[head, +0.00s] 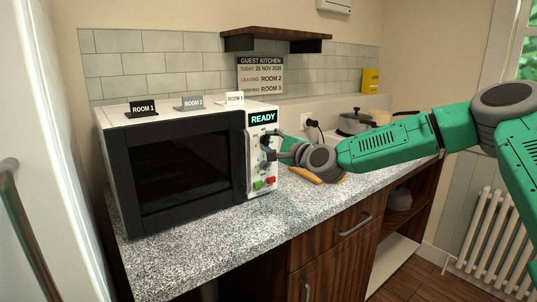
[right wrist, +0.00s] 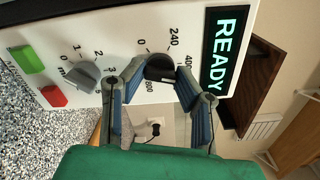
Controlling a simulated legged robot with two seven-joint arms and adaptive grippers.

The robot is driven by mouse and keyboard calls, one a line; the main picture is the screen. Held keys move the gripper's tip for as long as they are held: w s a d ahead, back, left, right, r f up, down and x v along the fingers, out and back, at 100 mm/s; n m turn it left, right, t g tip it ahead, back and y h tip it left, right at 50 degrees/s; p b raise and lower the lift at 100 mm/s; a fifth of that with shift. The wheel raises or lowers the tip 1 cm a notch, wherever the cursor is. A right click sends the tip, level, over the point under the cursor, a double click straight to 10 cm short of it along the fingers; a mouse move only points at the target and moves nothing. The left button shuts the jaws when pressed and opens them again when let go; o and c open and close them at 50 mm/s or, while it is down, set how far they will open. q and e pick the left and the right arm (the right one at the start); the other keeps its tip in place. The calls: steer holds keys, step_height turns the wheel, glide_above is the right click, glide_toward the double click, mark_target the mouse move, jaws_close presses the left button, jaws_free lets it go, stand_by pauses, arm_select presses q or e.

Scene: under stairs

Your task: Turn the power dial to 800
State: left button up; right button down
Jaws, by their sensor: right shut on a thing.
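The microwave (head: 243,190) stands on the counter, its display reading READY. Its power dial (right wrist: 159,66) is a dark knob below the display, ringed by 0, 240, 400 and a partly hidden number ending in 00 in the right wrist view. My right gripper (right wrist: 160,72) is shut on this dial, with one blue-grey finger on each side of it. The fingers hide part of the scale, and I cannot tell where the dial points. In the head view my right gripper (head: 275,147) reaches the control panel from the right. My left gripper is not in view.
A grey timer dial (right wrist: 83,75) sits beside the power dial, with a green button (right wrist: 28,59) and a red button (right wrist: 53,96) beyond it. Room cards stand on the microwave top. A wooden board (head: 306,175) lies on the counter; a pan (head: 355,122) stands farther back.

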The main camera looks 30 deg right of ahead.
steer(key=m+b, duration=0.6)
steer(key=b, duration=0.1)
steer(key=f+m+b, duration=0.1)
steer(key=m+b, duration=1.3)
steer(key=shift+a+f, duration=0.1)
steer(key=shift+f, duration=0.1)
steer(key=shift+m, duration=0.3)
steer(key=c, duration=1.2)
jaws_free()
steer(key=s, duration=0.8)
steer(key=s+d, duration=0.1)
steer(key=s, duration=0.3)
steer(key=shift+d+r, duration=0.1)
